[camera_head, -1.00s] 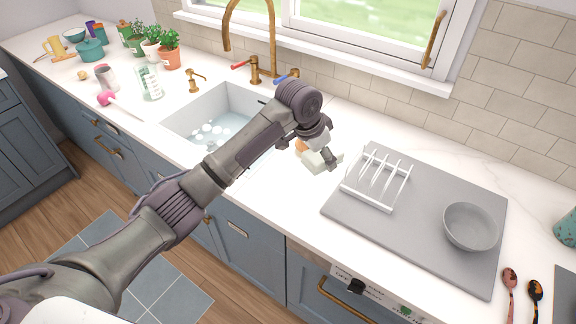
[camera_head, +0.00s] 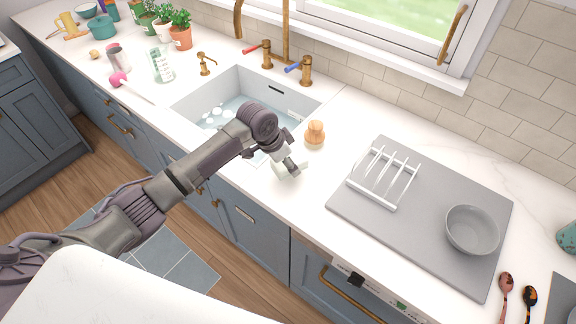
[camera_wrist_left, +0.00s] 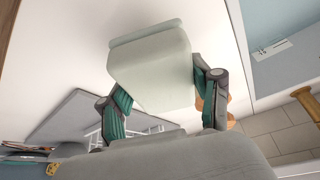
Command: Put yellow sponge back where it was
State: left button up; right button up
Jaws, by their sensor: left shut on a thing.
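My left gripper (camera_head: 287,165) is over the counter just in front of the right corner of the sink, with the dish rack to its right. It is shut on a pale, off-white block (camera_head: 290,173), which is partly hidden by the fingers. In the left wrist view the block (camera_wrist_left: 152,62) is large, pale greenish-white and between the two green-padded fingers; no clear yellow shows on it. I cannot tell whether the block touches the counter. No other sponge is seen. My right gripper is not in view.
The sink (camera_head: 232,100) holds soapy water. A wooden brush (camera_head: 315,133) stands on the counter behind my gripper. A white dish rack (camera_head: 384,177) and grey bowl (camera_head: 471,230) stand on a grey mat (camera_head: 420,245). The counter between sink and mat is mostly clear.

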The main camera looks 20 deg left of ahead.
pick_arm(q)
notch_tip(320, 180, down, 2)
jog(key=shift+f+p, duration=0.25)
jog(key=shift+p, duration=0.1)
jog(key=shift+f, duration=0.4)
jog(key=o, duration=1.1)
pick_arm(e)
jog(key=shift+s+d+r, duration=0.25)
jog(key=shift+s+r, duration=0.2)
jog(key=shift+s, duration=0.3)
pick_arm(q)
jog(key=b+v, duration=0.1)
jog(key=v, duration=1.1)
jog(key=shift+b, duration=0.35)
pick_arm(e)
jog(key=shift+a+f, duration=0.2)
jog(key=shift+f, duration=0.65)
